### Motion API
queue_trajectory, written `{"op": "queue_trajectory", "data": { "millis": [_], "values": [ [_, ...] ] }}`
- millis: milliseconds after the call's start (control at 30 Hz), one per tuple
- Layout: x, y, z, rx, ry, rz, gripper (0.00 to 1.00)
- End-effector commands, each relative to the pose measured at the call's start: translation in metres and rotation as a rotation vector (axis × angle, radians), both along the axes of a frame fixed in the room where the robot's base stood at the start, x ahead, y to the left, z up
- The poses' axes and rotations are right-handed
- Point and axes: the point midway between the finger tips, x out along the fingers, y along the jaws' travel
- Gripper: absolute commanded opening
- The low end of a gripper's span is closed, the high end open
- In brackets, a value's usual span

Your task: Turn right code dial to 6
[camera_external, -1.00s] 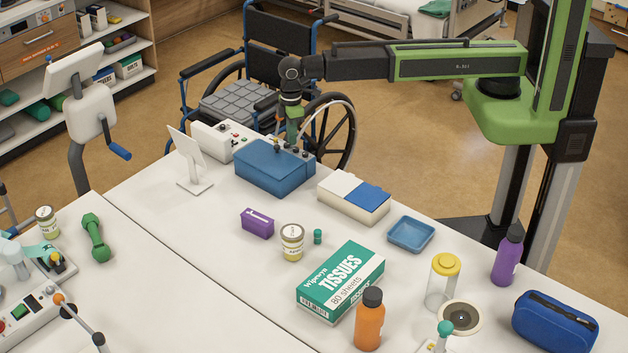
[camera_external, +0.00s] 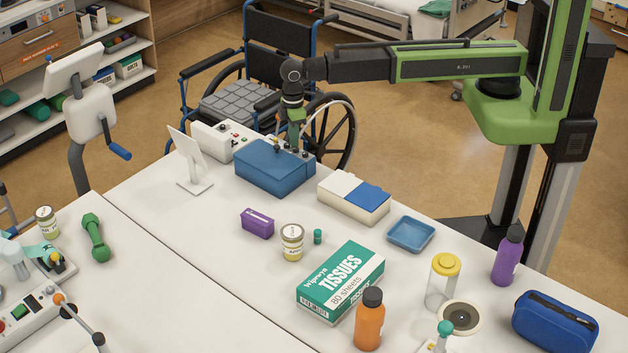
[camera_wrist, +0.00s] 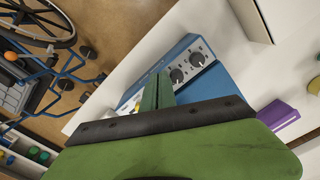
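The blue box (camera_external: 268,172) stands at the far edge of the table. A pale panel (camera_wrist: 184,52) with dials lies along its far side. In the wrist view, one dark dial (camera_wrist: 197,60) and another dial (camera_wrist: 176,75) show on the panel. The numbers are too small to read, and I cannot tell where the dials point. My gripper (camera_wrist: 160,77) points down at the panel, its green fingers together with nothing visible between them. The fingertips appear beside the nearer dial; contact cannot be told. In the outside view my gripper (camera_external: 294,143) is just behind the blue box.
A white box with switches (camera_external: 222,140) and a tablet stand (camera_external: 187,160) are left of the blue box. A white-and-blue box (camera_external: 352,198) is to its right. A purple box (camera_external: 257,223), a jar (camera_external: 292,242) and tissues (camera_external: 340,283) stand in front. A wheelchair (camera_external: 275,60) is behind.

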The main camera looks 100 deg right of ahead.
Motion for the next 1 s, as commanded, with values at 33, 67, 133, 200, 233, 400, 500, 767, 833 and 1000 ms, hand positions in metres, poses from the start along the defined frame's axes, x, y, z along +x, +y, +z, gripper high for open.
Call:
{"op": "queue_trajectory", "data": {
  "millis": [33, 67, 133, 200, 233, 400, 500, 767, 833, 1000],
  "values": [
    [0.001, 0.002, 0.000, 0.001, -0.003, 0.001, 0.00],
    [0.001, 0.001, 0.000, 0.001, -0.003, 0.001, 0.00],
    [0.000, 0.001, 0.000, 0.001, -0.003, 0.000, 0.00],
    [-0.002, 0.001, 0.000, 0.001, -0.003, 0.000, 0.00],
    [-0.004, 0.001, 0.000, 0.001, -0.003, 0.000, 0.00],
    [-0.008, 0.002, 0.000, 0.001, -0.002, 0.000, 0.00],
    [-0.007, 0.002, 0.003, 0.000, -0.001, 0.000, 0.00],
    [-0.008, 0.002, 0.039, 0.000, -0.001, 0.000, 0.00],
    [-0.008, 0.002, 0.049, 0.000, -0.001, 0.000, 0.00],
    [-0.008, 0.001, 0.064, 0.000, -0.001, 0.000, 0.00]
  ]
}}
